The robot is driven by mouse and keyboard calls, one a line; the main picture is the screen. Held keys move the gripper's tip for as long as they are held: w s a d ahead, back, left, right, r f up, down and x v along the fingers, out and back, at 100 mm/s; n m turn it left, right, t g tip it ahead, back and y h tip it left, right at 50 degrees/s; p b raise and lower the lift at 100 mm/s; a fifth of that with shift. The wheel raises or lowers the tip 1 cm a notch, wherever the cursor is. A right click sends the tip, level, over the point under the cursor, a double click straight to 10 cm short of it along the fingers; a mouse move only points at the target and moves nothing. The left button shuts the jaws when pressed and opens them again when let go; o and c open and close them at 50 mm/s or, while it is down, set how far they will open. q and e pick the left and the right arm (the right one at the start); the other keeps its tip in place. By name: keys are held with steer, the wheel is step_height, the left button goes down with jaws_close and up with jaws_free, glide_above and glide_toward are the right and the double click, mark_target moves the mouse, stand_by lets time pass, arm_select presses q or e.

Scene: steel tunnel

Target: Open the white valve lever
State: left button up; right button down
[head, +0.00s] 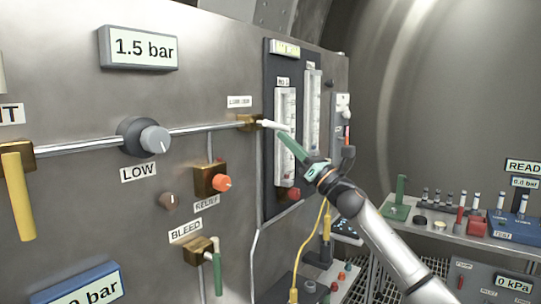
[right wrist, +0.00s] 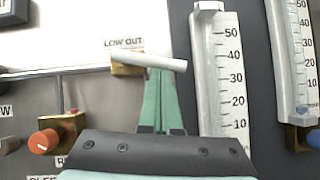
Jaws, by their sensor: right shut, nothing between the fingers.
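The white valve lever (head: 272,125) sticks out to the right from a brass valve body (head: 248,122) on the steel panel, below a small label. In the right wrist view the lever (right wrist: 148,60) lies nearly level, dipping slightly to the right, under the "LOW OUT" label. My right gripper (head: 284,137) has its green fingers together and empty. In the right wrist view its fingertips (right wrist: 161,72) are at the lever's lower edge, near its middle and free end; I cannot tell whether they touch. My left gripper is not in view.
Two flow gauges (head: 285,130) stand just right of the lever. An orange relief knob (head: 221,182) and a green bleed lever (head: 217,273) are below left. A yellow lever (head: 18,195) is far left. A bench (head: 430,240) with small parts is at right.

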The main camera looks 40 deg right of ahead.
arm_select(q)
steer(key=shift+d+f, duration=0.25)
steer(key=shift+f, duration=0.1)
arm_select(e)
steer(key=shift+d+r+n+y, duration=0.35)
steer(key=shift+r+n+y, duration=0.25)
steer(key=shift+n, duration=0.3)
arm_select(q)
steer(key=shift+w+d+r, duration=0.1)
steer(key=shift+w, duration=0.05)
arm_select(e)
steer(key=shift+w, duration=0.1)
arm_select(q)
steer(key=shift+b, duration=0.3)
arm_select(e)
steer(key=shift+f, duration=0.1)
